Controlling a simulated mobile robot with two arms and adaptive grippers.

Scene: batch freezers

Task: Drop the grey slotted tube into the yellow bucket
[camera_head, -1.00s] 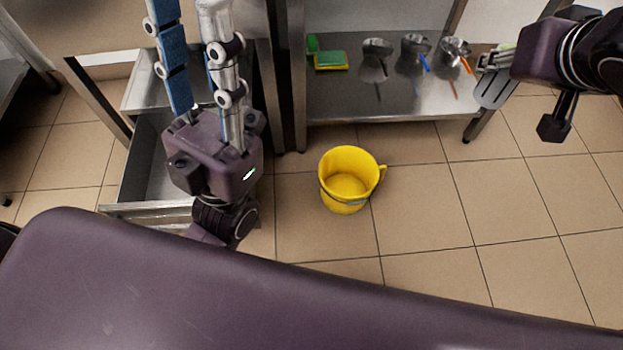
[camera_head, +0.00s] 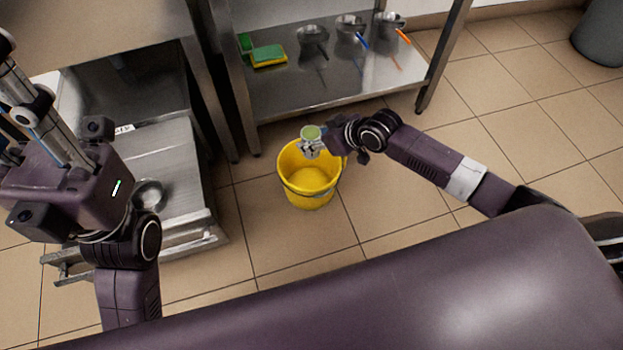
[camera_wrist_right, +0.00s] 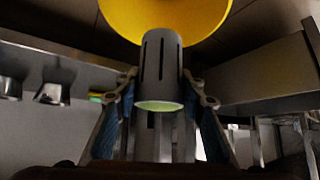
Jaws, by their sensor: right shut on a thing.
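The grey slotted tube (camera_wrist_right: 160,60) is between the fingers of my right gripper (camera_head: 313,146) in the right wrist view, with dark slots along its side and a pale green end facing the camera. In the head view its pale green end (camera_head: 312,132) shows over the bucket's far rim. The yellow bucket (camera_head: 308,199) stands upright on the floor, with my right gripper above its back right part. The bucket also shows behind the tube in the wrist view (camera_wrist_right: 195,15). My left gripper (camera_head: 20,100) is at the left edge, partly cut off; its opening is unclear.
A steel table's lower shelf (camera_head: 350,85) behind the bucket holds a green and yellow sponge (camera_head: 268,55) and several metal cups. An open steel drawer (camera_head: 190,232) lies left of the bucket. A grey bin (camera_head: 602,35) stands at the far right. Tiled floor (camera_head: 500,130) is clear at right.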

